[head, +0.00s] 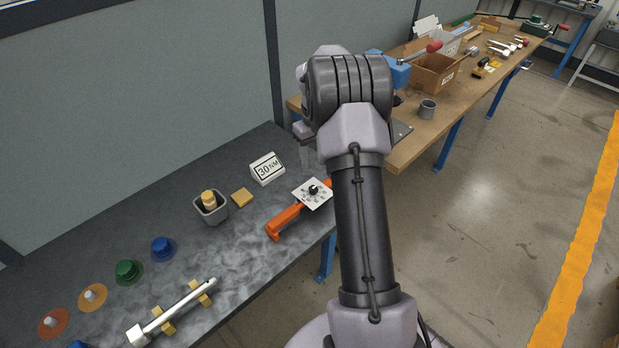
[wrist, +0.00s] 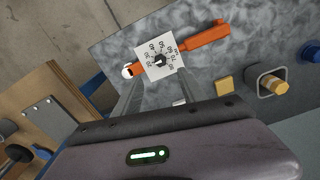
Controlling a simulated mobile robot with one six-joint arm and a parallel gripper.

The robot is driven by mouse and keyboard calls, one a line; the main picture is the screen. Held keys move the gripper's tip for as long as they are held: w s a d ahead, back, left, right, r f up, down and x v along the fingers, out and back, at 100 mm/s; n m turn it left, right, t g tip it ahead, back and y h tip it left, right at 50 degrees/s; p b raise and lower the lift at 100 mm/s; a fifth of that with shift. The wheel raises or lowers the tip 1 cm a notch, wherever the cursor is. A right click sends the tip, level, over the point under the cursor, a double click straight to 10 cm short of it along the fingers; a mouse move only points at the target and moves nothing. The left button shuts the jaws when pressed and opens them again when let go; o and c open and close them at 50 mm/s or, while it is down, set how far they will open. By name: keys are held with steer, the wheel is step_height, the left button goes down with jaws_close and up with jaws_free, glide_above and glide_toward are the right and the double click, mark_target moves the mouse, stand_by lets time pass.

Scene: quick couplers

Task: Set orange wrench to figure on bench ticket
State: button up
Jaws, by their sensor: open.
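The orange wrench (head: 288,221) lies on the dark bench, its right end hidden behind my arm in the head view. It also shows in the wrist view (wrist: 208,37). A white square dial plate (head: 304,199) with printed numbers and a black knob (wrist: 159,61) sits on it. I cannot read the knob's setting for sure. The bench ticket (head: 267,169) is a white tent card reading 30 NM, standing behind the wrench. My gripper (wrist: 158,76) is open and empty, its fingers spread on either side below the dial in the wrist view. My arm hides it in the head view.
A grey cup (head: 210,211) with a yellow piece and a yellow block (head: 242,198) stand left of the ticket. Blue, green and orange couplers line the left. A wooden bench (head: 405,150) with boxes stands at right.

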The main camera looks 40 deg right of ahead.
mark_target(313, 188)
step_height(313, 188, down, 13)
steer(key=b, duration=0.3)
steer(key=shift+w, duration=0.15)
steer(key=shift+r, duration=0.1)
steer(key=shift+c, duration=0.4)
jaws_close()
